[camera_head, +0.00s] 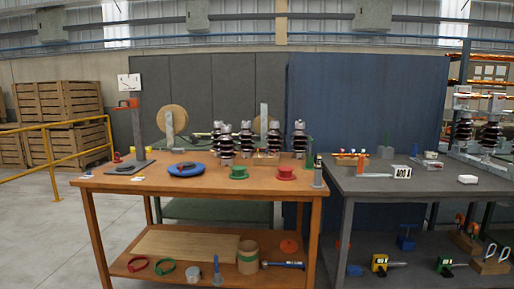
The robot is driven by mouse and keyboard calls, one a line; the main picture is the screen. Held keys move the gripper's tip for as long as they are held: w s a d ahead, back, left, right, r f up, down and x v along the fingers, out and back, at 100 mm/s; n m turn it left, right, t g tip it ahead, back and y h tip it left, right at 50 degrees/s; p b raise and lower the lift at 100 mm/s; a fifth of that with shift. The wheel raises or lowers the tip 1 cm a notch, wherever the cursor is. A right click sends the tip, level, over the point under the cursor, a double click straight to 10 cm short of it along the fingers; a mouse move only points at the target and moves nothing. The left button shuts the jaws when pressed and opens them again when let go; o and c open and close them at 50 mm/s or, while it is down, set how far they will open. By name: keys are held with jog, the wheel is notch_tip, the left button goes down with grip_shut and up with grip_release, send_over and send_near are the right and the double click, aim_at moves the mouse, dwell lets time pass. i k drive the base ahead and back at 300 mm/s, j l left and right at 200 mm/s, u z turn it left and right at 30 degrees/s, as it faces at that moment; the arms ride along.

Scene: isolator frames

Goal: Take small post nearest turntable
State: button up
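Several small ribbed dark posts with grey metal tops stand upright towards the back of the orange-brown workbench (130,182). A low blue round piece with a dark centre (187,170), which looks like the turntable, lies on the bench left of them. The post closest to it seems to be the front left one (226,143). Another post (216,130) stands just behind it, partly hidden. More posts stand to the right: one (246,138), one (274,138) and the rightmost one (299,140). My gripper is not in view.
A green round piece (238,173) and a red one (285,173) lie in front of the posts. A grey stand (138,135) is at the bench's left. A dark grey table (430,185) with small items adjoins on the right. Larger ribbed posts (490,135) stand far right. Floor at left is clear.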

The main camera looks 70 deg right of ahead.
aim_at(227, 154)
jog(key=z, duration=2.5)
